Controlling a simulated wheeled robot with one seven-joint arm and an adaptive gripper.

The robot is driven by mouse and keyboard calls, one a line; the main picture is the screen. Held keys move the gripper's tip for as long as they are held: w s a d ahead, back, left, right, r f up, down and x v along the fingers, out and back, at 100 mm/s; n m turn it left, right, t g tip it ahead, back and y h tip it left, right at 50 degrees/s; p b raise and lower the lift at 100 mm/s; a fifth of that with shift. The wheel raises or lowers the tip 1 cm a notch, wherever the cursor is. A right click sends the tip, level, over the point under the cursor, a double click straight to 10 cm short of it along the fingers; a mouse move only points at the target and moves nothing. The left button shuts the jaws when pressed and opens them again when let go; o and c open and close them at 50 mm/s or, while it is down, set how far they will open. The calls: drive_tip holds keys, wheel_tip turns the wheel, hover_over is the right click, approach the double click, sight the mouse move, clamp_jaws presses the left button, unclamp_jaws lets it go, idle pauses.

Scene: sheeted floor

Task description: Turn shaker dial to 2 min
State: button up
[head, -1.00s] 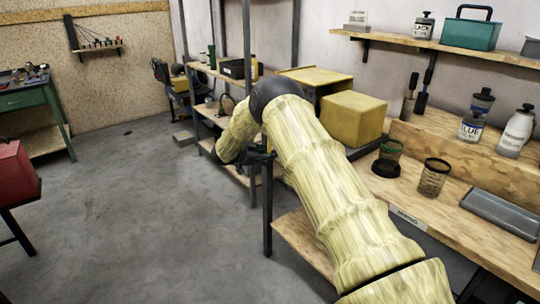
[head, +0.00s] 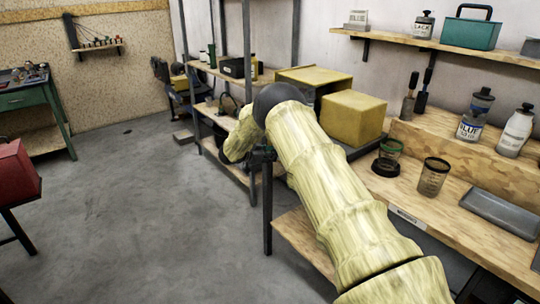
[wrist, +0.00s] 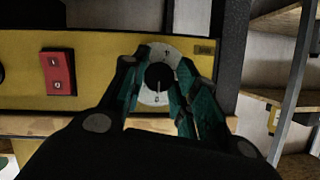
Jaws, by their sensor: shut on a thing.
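In the wrist view the shaker's yellow front panel (wrist: 100,95) fills the upper left. Its dial (wrist: 150,97) is a pale round plate with small dark marks and a black knob in the middle. A light pointer line on the knob points roughly downward in the picture; the figures are too small to read surely. My gripper (wrist: 161,72) has its teal-lined fingers on either side of the knob and is shut on it. In the head view my arm hides the gripper and the dial.
A red rocker switch (wrist: 58,72) is left of the dial. A dark post (wrist: 232,50) and wooden shelves (wrist: 275,100) stand to the right. In the head view, yellow boxes (head: 352,117) and a workbench (head: 470,225) lie beside my arm. The grey floor (head: 150,220) is clear.

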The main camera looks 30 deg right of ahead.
drive_tip(key=shift+f+m+b, duration=0.1)
drive_tip(key=shift+m+b, duration=0.2)
drive_tip(key=shift+b, duration=0.05)
drive_tip(key=m+t+h+b, duration=0.1)
drive_tip(key=m+t+b, duration=0.1)
drive_tip(key=m+b, duration=0.3)
drive_tip(key=m+t+h+b, duration=0.1)
drive_tip(key=m+t+b, duration=0.1)
drive_tip(key=m+b, duration=0.3)
drive_tip(key=f+m+t+h+b, duration=0.1)
drive_tip(key=m+b, duration=0.4)
drive_tip(key=b, duration=0.7)
drive_tip(key=shift+s+t+h, duration=0.2)
drive_tip(key=shift+t+h, duration=0.4)
drive_tip(key=shift+m, duration=0.4)
drive_tip(key=o, duration=1)
drive_tip(key=shift+r, duration=0.1)
drive_tip(key=shift+r, duration=0.1)
drive_tip(key=v, duration=1.2)
